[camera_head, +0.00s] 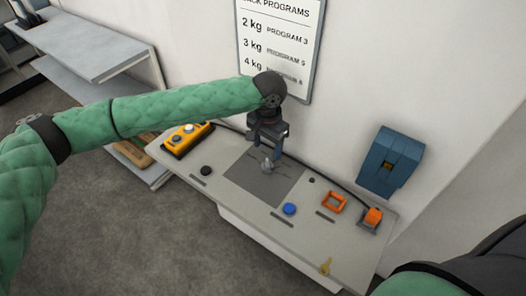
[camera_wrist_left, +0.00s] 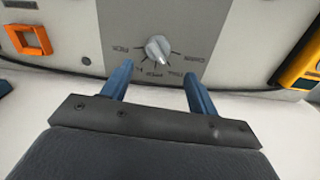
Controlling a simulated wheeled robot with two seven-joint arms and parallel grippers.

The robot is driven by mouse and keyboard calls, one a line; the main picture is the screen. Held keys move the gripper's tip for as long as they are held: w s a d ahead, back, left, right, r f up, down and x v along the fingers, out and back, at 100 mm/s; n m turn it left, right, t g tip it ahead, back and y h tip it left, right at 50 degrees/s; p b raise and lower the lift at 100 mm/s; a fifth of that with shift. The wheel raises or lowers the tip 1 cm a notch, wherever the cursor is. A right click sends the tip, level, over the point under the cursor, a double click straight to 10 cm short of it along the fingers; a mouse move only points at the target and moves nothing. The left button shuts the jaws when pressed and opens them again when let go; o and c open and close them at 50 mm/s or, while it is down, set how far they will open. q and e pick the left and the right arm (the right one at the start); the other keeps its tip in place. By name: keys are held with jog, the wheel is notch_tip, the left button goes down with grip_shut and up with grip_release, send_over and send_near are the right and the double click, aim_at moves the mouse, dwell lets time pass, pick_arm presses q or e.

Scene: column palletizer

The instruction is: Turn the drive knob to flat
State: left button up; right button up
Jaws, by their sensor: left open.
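The drive knob (camera_wrist_left: 158,48) is a light grey pointer knob on a dark grey plate (camera_wrist_left: 192,15) in the left wrist view. Printed marks and labels fan out around it, too blurred to read surely. In the head view the knob (camera_head: 267,165) shows small below my left gripper (camera_head: 268,138). In the left wrist view my left gripper (camera_wrist_left: 157,82) has its two blue fingers apart, with nothing between them. The knob appears ahead of the fingertips, roughly centred between them, and no contact shows. My right gripper is not in view.
The panel carries a blue button (camera_head: 289,208), a black button (camera_head: 206,171), an orange square frame (camera_head: 334,202), an orange switch (camera_head: 371,217) and a yellow control box (camera_head: 187,138). A key (camera_head: 325,267) lies near the front edge. A blue box (camera_head: 391,161) hangs on the wall.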

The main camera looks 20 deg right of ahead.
aim_at(267, 162)
pick_arm(q)
jog(key=shift+s+f, duration=0.1)
jog(key=shift+s, duration=0.1)
jog(key=shift+s+f+p, duration=0.35)
jog(key=shift+f+p, duration=0.55)
jog(key=f+p, duration=0.1)
jog(key=f, duration=0.2)
jog(key=shift+w+f+p, duration=0.35)
jog(key=shift+w+f, duration=0.05)
jog(key=shift+s+f, duration=0.15)
jog(key=shift+f, duration=0.6)
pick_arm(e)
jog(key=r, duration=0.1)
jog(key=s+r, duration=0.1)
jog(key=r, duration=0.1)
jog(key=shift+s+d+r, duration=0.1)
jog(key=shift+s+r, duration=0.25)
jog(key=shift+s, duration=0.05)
pick_arm(q)
jog(key=shift+c, duration=0.5)
jog(key=c, duration=0.9)
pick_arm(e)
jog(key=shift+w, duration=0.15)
